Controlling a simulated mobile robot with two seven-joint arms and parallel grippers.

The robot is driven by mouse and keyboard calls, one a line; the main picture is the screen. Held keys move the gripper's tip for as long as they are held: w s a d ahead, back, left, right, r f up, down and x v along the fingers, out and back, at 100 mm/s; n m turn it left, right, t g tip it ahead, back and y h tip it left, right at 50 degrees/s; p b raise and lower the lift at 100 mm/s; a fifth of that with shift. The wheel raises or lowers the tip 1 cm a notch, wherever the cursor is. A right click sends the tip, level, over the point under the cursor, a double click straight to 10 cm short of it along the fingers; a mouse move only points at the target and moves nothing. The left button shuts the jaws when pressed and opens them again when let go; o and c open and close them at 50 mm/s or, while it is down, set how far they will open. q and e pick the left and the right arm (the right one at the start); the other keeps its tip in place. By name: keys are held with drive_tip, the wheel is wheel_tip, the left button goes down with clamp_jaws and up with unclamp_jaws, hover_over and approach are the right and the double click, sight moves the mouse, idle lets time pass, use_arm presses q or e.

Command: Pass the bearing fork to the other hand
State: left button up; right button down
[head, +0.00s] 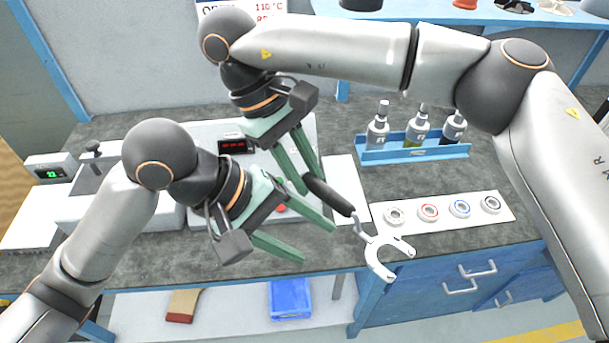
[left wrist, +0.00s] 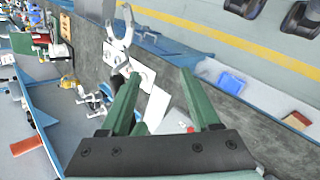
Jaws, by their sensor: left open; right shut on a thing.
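The bearing fork has a black handle (head: 331,196) and a pale metal two-pronged head (head: 378,247). In the head view it slants down to the right, its prongs over the bench's front edge. My right gripper (head: 310,182) comes from above and is shut on the handle's upper end. My left gripper (head: 318,244) is open and empty, below and left of the handle. In the left wrist view the fork head (left wrist: 120,36) shows at the upper left, outside the space between my left fingers (left wrist: 160,78). The handle is mostly hidden there.
On the bench are a white strip with several ring bearings (head: 428,211), a blue rack (head: 415,153) with bottles, and a grey device with a red display (head: 232,146). A blue bin (head: 290,298) sits on the lower shelf. Open air surrounds the fork head.

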sight(340, 204)
use_arm(q)
wheel_tip(340, 204, up, 12)
drive_tip(key=n+t+y, duration=0.3)
drive_tip(key=t, duration=0.1)
drive_tip(key=x, duration=1.2)
drive_tip(key=shift+s+d, duration=0.15)
clamp_jaws()
use_arm(e)
drive_tip(key=c, duration=0.6)
unclamp_jaws()
drive_tip(key=shift+r, duration=0.1)
